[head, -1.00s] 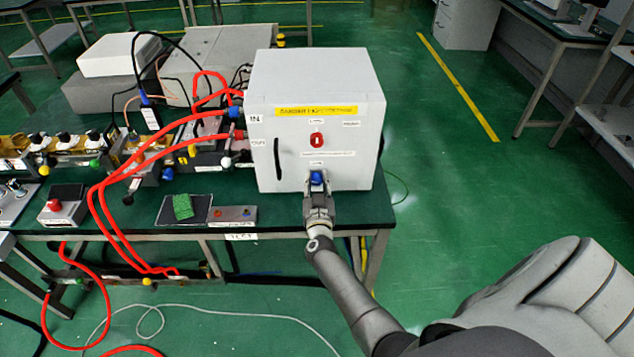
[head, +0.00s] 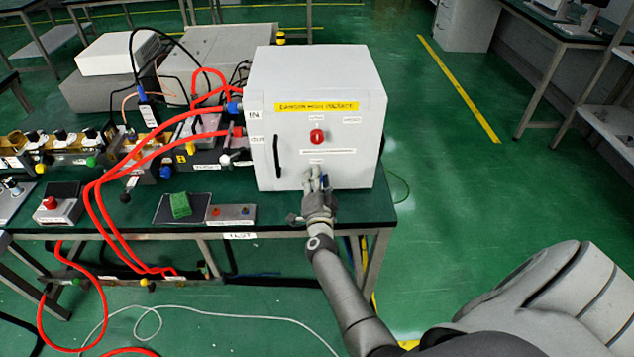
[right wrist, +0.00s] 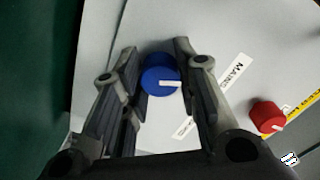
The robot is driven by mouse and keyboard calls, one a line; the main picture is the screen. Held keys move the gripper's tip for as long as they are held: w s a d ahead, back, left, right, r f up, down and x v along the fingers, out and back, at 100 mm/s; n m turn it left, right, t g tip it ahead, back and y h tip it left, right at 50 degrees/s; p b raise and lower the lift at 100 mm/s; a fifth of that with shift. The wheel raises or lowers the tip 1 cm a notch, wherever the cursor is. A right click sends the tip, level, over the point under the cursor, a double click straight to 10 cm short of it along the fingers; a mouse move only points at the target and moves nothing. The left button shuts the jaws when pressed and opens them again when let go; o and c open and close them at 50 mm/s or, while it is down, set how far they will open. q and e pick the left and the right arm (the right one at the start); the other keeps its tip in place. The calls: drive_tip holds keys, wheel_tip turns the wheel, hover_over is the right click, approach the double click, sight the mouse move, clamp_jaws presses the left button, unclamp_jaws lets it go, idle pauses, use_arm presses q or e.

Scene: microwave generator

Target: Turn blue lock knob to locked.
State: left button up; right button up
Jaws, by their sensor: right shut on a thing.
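The blue lock knob (head: 325,181) is on the lower front of the white cabinet (head: 355,115), partly hidden by my fingers in the head view. My right gripper (head: 317,182) is at the cabinet front, shut on the knob. In the right wrist view the blue knob (right wrist: 160,75) sits between the two fingers, and its white mark points to the right of the picture. The knob's lower label is partly covered. My left gripper is not in view.
A red knob (head: 317,136) is above the blue one; it also shows in the right wrist view (right wrist: 267,117). A black door handle (head: 277,156) is to the left. Red hoses (head: 100,205) run along the bench's left. The floor right of the bench is clear.

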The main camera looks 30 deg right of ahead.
drive_tip(key=shift+m+b, duration=0.6)
drive_tip(key=shift+m, duration=1.6)
drive_tip(key=o, duration=1)
drive_tip(key=shift+d, duration=0.1)
